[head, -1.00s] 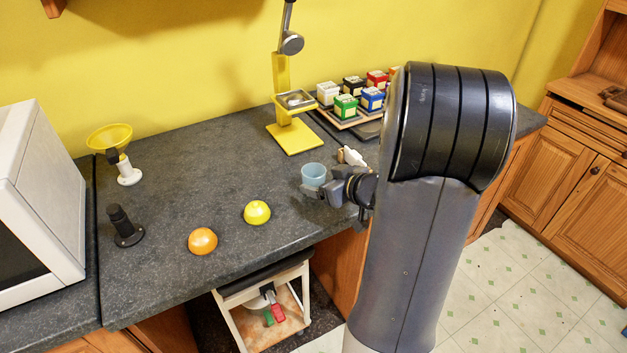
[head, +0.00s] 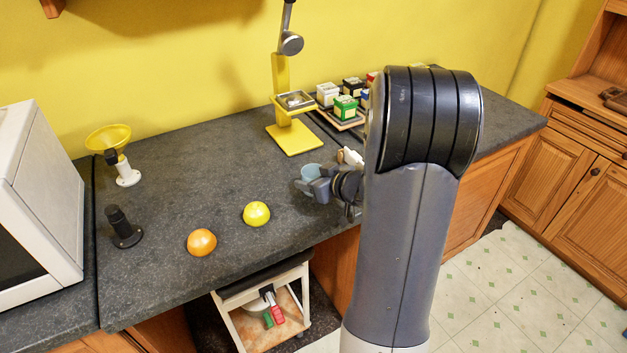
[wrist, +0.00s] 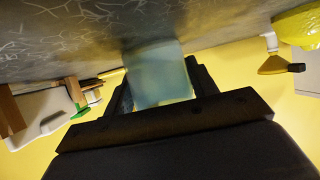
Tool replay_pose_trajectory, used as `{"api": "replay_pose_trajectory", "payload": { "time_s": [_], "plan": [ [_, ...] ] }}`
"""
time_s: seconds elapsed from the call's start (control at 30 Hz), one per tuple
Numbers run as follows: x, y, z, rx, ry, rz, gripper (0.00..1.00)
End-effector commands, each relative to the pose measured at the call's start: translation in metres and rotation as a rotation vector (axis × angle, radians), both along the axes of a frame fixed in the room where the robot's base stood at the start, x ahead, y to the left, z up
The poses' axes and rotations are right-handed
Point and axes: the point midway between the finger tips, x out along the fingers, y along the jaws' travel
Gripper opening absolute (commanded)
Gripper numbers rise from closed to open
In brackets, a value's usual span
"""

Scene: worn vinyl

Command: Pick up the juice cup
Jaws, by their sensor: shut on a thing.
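In the wrist view the pale blue translucent cup (wrist: 160,75) sits between my two dark fingers (wrist: 162,88). The cup is partly hidden by the gripper in the head view. I cannot tell whether its base touches the counter.
A yellow press stand (head: 293,136) stands behind. Small coloured boxes (head: 345,108) are at the back right. A microwave (head: 45,200) is at the left.

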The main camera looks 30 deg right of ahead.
Motion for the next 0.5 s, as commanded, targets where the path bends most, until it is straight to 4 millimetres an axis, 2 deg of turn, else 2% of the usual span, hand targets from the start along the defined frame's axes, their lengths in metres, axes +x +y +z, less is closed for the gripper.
{"api": "replay_pose_trajectory", "payload": {
  "time_s": [0.2,0.37,0.5],
  "plan": [
    [0.000,0.000,0.000,0.000,0.000,0.000,0.30],
    [0.000,0.000,0.001,0.000,0.000,0.000,0.30],
    [0.000,0.000,0.012,-0.001,-0.002,0.001,0.30]
  ]
}}
